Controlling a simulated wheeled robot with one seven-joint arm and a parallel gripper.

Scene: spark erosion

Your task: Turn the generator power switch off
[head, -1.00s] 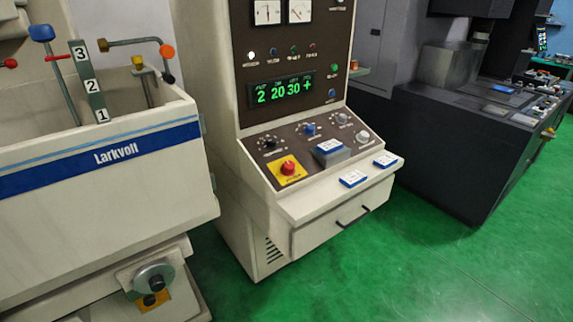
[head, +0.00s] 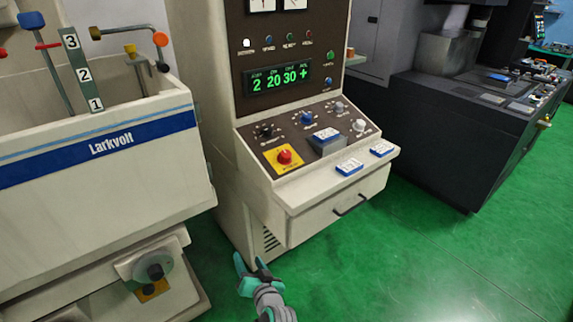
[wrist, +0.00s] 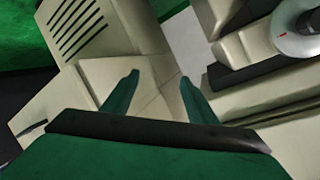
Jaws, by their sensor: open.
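The generator cabinet (head: 200,60) stands in the middle of the head view, its green display (head: 276,80) lit with "2 20 30 +". On its sloping panel a red knob (head: 284,157) sits on a yellow plate; the lettering is too small to read. Black, blue and white knobs sit along the panel, and I cannot tell by label which is the power switch. My gripper (head: 250,264) is open and empty, low in front of the cabinet's vented base and well below the panel. In the wrist view my gripper (wrist: 158,78) points at pale cabinet surfaces, touching nothing visible.
A Larkvolt tank (head: 110,165) stands left of the cabinet, with a handwheel (head: 152,268) below it. A drawer handle (head: 350,205) juts from the cabinet front. A dark machine (head: 440,135) stands right. Green floor is clear in front.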

